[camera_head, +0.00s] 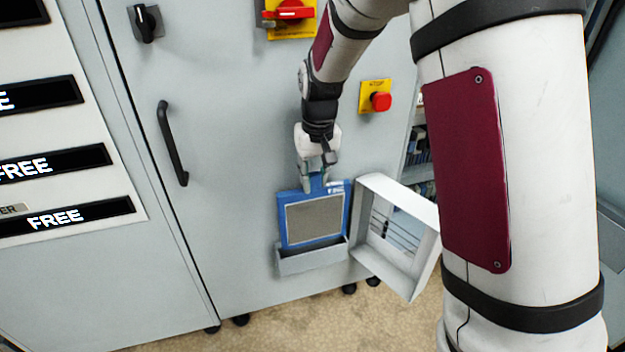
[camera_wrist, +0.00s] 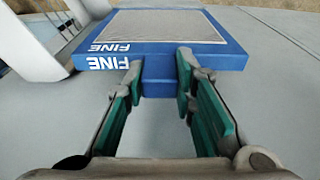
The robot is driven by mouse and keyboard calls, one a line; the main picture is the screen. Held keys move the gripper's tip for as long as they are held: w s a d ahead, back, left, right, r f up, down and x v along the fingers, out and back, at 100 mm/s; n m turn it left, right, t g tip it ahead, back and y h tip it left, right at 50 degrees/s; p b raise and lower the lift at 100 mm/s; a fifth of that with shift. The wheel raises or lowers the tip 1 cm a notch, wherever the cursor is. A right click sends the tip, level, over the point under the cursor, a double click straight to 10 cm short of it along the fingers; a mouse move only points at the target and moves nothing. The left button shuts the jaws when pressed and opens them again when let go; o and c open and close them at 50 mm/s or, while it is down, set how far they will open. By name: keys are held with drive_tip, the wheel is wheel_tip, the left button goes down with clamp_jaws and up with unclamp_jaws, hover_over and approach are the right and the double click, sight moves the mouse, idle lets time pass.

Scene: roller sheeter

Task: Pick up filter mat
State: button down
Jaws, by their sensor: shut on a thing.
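The filter mat (camera_head: 314,218) is a blue frame around a grey mesh panel. It stands upright against the cabinet front, its lower edge inside a shallow light grey holder (camera_head: 311,260). In the wrist view, the mat (camera_wrist: 165,24) carries the white word FINE. My gripper (camera_head: 313,184) is at the mat's top edge, pointing down. In the wrist view, the green-padded fingers of my gripper (camera_wrist: 160,70) are shut on the blue tab at the middle of that edge. The mat's lower edge is hidden by the holder.
A white open-framed cover (camera_head: 398,236) swings out just right of the holder. A red emergency button (camera_head: 380,101) on yellow, a red switch (camera_head: 289,12) and a black door handle (camera_head: 172,143) stick out of the cabinet. The floor (camera_head: 280,325) in front is clear.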

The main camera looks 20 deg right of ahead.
drive_tip(key=s+p, duration=0.3)
drive_tip(key=s, duration=1.3)
wheel_tip(320, 180, up, 10)
drive_tip(key=p, duration=0.8)
drive_tip(key=shift+s, duration=0.3)
drive_tip(key=shift+f, duration=0.1)
